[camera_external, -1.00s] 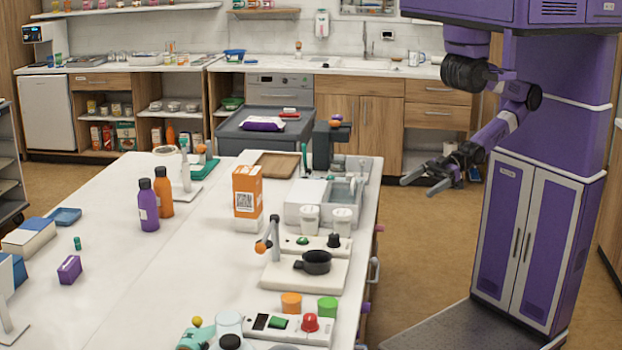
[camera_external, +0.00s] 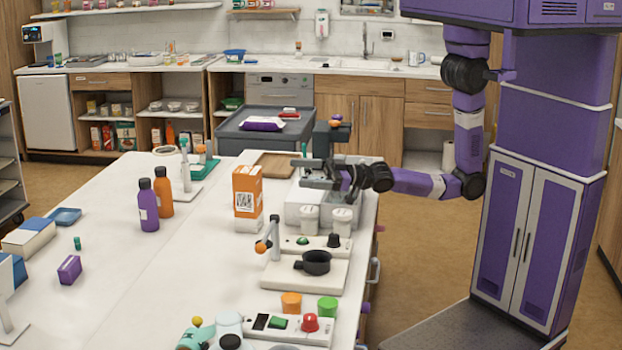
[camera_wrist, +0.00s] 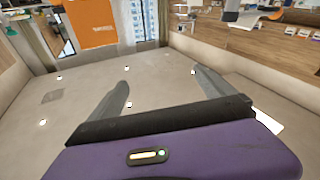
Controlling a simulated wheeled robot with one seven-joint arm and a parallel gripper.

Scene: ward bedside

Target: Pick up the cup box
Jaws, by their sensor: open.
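An orange box with a white lower part and a printed label (camera_external: 247,198) stands upright on the white table, and I take it for the cup box. Its orange side also shows at the upper left of the wrist view (camera_wrist: 92,24). My gripper (camera_external: 303,172) is over the table, to the right of the box and apart from it, with its fingers pointing left. In the wrist view my gripper (camera_wrist: 161,78) has its two fingers spread with nothing between them. The box lies beyond the left finger.
A grey-white appliance (camera_external: 308,210) is below my gripper, with white lidded jars in front. A brown tray (camera_external: 276,166) lies behind the box. Purple (camera_external: 148,205) and orange (camera_external: 163,192) bottles stand to its left. The table's left middle is mostly clear.

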